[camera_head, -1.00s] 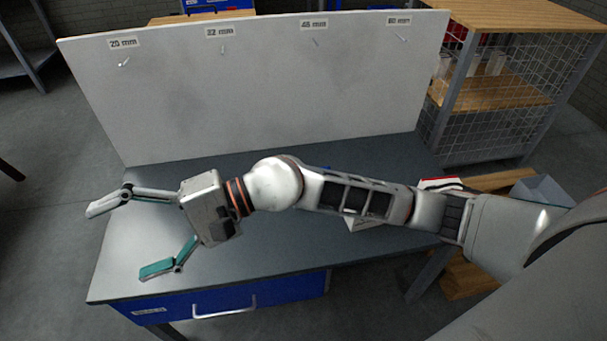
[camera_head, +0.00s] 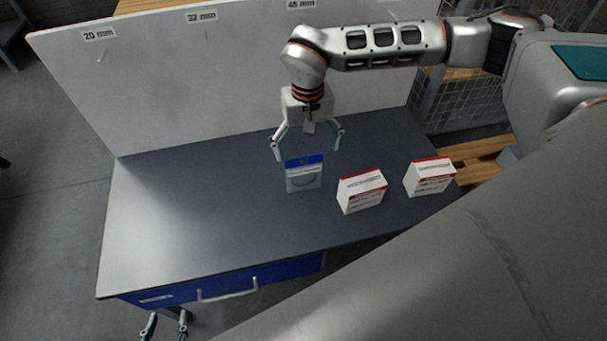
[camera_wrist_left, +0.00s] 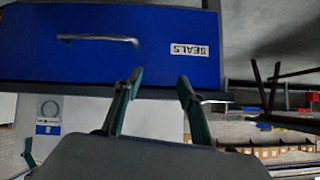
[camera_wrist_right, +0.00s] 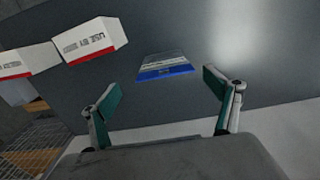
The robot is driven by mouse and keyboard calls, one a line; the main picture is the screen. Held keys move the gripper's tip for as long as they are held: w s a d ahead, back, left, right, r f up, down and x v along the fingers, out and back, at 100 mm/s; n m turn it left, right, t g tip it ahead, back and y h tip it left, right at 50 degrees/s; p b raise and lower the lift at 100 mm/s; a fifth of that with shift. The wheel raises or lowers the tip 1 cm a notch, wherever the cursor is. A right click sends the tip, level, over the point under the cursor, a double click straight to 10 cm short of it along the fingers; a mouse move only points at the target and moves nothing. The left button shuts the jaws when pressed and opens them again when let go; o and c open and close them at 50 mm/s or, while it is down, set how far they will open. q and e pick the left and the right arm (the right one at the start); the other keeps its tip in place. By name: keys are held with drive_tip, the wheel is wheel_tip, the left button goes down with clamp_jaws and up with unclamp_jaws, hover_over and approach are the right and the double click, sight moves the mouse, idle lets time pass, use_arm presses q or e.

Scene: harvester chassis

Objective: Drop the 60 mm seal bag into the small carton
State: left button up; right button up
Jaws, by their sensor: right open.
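A clear seal bag with a blue header (camera_head: 304,176) stands or lies on the grey bench; its size print is unreadable. It also shows in the right wrist view (camera_wrist_right: 165,66) and the left wrist view (camera_wrist_left: 48,116). My right gripper (camera_head: 307,147) is open and empty, pointing down just behind and above the bag; its fingers (camera_wrist_right: 158,88) are apart with the bag beyond them. Two white cartons with red edges, a nearer one (camera_head: 362,192) and a farther one (camera_head: 430,178), are right of the bag; I cannot tell which is the small carton. My left gripper (camera_head: 166,322) is open and empty, low before the bench.
A pale upright board (camera_head: 210,85) with size labels and hooks stands behind the bench (camera_head: 190,225). A blue drawer (camera_head: 230,285), labelled SEALS in the left wrist view, is under the front edge. The bench's left side is clear. A wire-mesh shelf (camera_head: 470,105) is behind right.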

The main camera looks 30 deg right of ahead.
sight(304, 165)
drive_tip(key=f, duration=0.3)
drive_tip(key=shift+a+f, duration=0.35)
drive_tip(key=shift+f, duration=0.05)
drive_tip(key=shift+w+f+b, duration=0.15)
drive_tip(key=shift+f+b, duration=0.15)
drive_tip(key=shift+f, duration=0.35)
drive_tip(key=shift+c, duration=0.4)
drive_tip(key=c, duration=1.1)
drive_tip(key=shift+r, duration=0.1)
